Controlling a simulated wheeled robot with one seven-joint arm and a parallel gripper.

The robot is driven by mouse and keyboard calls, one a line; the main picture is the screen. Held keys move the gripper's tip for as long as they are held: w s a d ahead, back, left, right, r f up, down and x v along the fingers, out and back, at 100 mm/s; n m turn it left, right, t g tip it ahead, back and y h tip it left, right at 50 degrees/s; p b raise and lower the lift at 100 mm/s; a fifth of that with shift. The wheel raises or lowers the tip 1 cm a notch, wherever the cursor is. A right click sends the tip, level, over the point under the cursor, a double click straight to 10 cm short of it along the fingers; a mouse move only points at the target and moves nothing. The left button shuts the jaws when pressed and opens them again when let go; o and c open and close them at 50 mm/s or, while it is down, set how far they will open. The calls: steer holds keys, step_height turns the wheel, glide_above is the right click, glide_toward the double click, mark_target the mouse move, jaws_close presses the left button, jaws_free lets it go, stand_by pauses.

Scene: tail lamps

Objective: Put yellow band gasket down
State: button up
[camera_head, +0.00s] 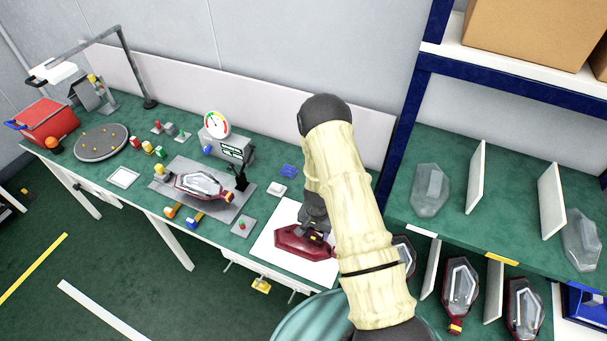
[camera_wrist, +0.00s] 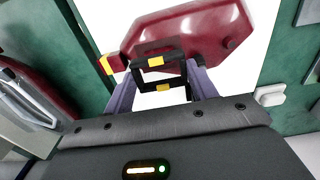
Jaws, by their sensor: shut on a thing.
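The yellow band gasket (camera_wrist: 157,61) is a small black square frame with yellow marks. My gripper (camera_wrist: 160,76) is shut on it, with one finger on each side, in the wrist view. In the head view my gripper (camera_head: 316,226) is low over a dark red lamp housing (camera_head: 300,243), and the gasket is barely visible there. The housing also shows behind the gasket in the wrist view (camera_wrist: 190,35), with a yellow tip at its left end. It lies on a white mat (camera_head: 277,222). I cannot tell whether the gasket touches the housing.
Left of the mat, a grey plate (camera_head: 238,193) holds another lamp (camera_head: 200,186). A gauge tester (camera_head: 226,147) stands behind it. A white block (camera_head: 277,189) and a small button pad (camera_head: 243,226) are near the mat. A shelf rack (camera_head: 411,120) with lamps stands right.

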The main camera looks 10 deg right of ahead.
steer(key=n+b, duration=0.2)
steer(key=shift+w+a+b, duration=0.1)
steer(key=shift+w+b, duration=0.05)
steer(key=shift+b, duration=0.15)
steer(key=shift+r+n+b, duration=0.2)
steer(key=shift+n+b, duration=0.5)
steer(key=shift+b, duration=0.05)
steer(key=shift+r+n+b, duration=0.45)
steer(key=shift+n+b, duration=0.65)
steer(key=shift+n, duration=0.1)
steer(key=shift+r+n, duration=0.5)
steer(key=shift+n, duration=0.2)
